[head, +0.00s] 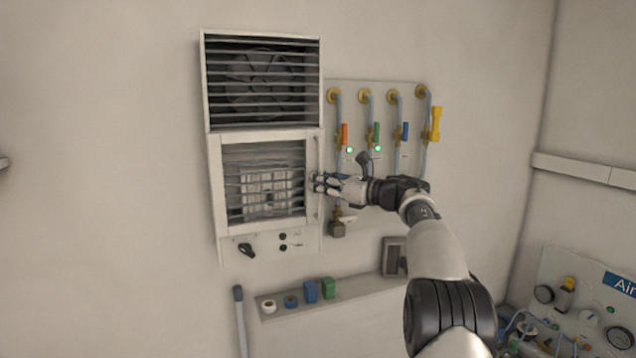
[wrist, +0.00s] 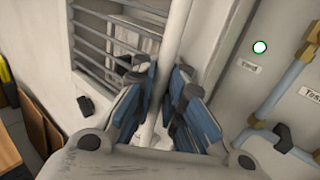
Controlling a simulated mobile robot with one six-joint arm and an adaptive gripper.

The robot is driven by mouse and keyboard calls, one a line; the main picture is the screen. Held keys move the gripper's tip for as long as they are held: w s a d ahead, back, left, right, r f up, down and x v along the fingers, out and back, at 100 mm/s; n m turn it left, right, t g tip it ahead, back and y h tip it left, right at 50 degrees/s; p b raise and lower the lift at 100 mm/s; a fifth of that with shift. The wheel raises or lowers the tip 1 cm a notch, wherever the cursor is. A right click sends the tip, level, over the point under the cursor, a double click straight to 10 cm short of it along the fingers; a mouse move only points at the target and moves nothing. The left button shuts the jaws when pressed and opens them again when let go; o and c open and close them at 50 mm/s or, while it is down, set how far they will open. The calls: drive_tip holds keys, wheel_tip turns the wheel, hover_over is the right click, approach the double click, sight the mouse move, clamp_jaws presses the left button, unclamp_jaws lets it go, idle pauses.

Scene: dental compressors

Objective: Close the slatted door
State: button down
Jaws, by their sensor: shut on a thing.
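The slatted door (head: 265,222) is a white frame with dark horizontal slats, set in a white wall cabinet below a fan grille. It looks nearly flush with the cabinet, and I cannot tell if a gap is left. My gripper (head: 318,184) is at its right edge. In the wrist view, the blue-padded fingers of my gripper (wrist: 163,82) are shut on a pale vertical handle bar (wrist: 172,40), one finger on each side. The slats (wrist: 105,35) show to the left of the bar.
A fan grille (head: 262,85) sits above the door. Just right of my gripper, a panel (head: 385,92) carries pipes and coloured valve levers. A knob (head: 246,250) is below the door. A ledge (head: 350,297) with tape rolls and small blocks lies lower.

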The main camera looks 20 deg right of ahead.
drive_tip(key=c, duration=1.9)
unclamp_jaws()
drive_tip(key=shift+d, duration=0.3)
drive_tip(key=shift+c, duration=0.2)
drive_tip(key=shift+s, duration=0.1)
drive_tip(key=v, duration=1.2)
